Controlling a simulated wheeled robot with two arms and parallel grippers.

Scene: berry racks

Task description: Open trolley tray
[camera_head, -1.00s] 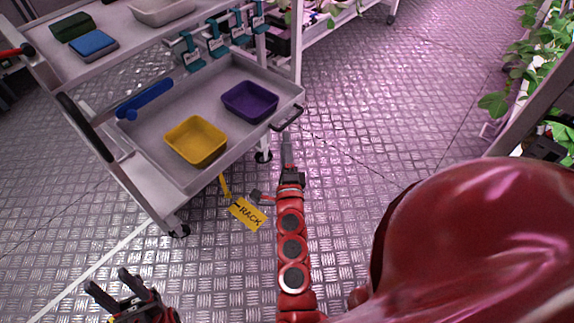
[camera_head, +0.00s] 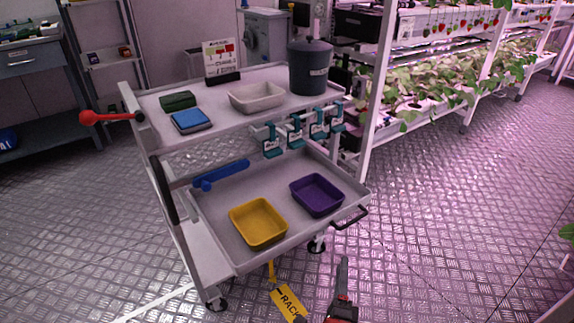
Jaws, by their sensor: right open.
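The grey trolley (camera_head: 205,262) stands in the middle of the view with an upper shelf and a lower tray (camera_head: 225,197). The tray has a black handle (camera_head: 350,218) at its right end, and that end reaches out to the right past the upper shelf. A yellow bin (camera_head: 258,222) and a purple bin (camera_head: 317,195) sit in the tray. My right gripper (camera_head: 342,272) is at the bottom of the view, below the handle in the picture and apart from it. It is open and empty. My left gripper is out of view.
The upper shelf holds a grey bin (camera_head: 257,97), a dark bucket (camera_head: 309,67) and a blue sponge-like block (camera_head: 191,121). A red knob (camera_head: 90,118) sticks out at left. A yellow RACK tag (camera_head: 288,302) hangs below. Plant racks (camera_head: 460,70) stand behind; floor at right is clear.

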